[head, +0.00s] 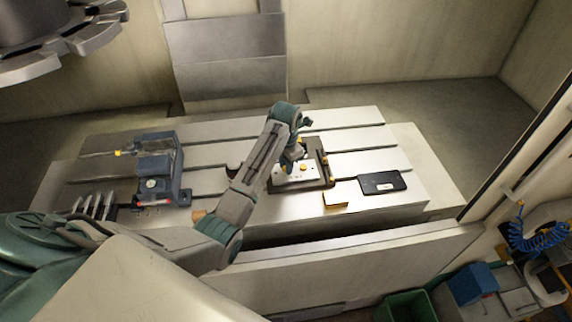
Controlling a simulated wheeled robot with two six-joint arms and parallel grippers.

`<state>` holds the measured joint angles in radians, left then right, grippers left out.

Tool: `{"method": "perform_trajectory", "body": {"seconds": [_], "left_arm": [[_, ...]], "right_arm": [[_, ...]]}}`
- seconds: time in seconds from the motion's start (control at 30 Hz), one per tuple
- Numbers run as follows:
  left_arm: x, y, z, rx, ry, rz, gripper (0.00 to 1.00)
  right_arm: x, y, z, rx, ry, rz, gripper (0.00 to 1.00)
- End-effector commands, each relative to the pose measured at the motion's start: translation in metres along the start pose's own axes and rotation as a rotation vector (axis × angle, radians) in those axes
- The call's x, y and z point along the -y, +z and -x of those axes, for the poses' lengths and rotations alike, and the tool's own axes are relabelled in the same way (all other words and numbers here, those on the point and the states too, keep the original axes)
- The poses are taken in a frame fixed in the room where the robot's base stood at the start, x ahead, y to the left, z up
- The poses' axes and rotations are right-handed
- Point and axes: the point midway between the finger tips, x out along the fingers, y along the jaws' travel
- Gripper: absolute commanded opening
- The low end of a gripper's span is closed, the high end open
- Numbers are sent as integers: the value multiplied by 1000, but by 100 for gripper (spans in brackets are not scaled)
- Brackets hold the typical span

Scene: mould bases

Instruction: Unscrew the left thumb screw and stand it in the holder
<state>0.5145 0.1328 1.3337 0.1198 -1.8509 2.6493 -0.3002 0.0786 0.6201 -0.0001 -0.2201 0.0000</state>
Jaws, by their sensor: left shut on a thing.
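The mould base (318,154) is a dark frame with a pale plate (296,183) on the machine table, right of the middle. My left gripper (298,158) points down over the plate and is shut on a small yellow-orange thumb screw, mostly hidden by the fingers. Whether the screw is still in its hole is too small to tell. Another yellow knob (305,168) shows on the plate just below the fingers. A yellow block (335,200) sits at the base's front edge; I cannot tell whether it is the holder. My right gripper is not in view.
A black case with a pale label (382,183) lies right of the mould base. A grey vise (158,168) stands on the left of the slotted table (350,122). My left arm crosses in front of the table. A tool carousel (60,40) hangs upper left.

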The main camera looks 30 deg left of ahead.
Motion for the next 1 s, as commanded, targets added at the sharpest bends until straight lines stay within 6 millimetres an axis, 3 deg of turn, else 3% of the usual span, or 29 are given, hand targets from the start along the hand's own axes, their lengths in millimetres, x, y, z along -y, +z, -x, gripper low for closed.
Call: {"method": "perform_trajectory", "body": {"seconds": [1.0], "left_arm": [[0,0,50,1,1,-2,0]], "right_arm": [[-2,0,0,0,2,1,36]]}}
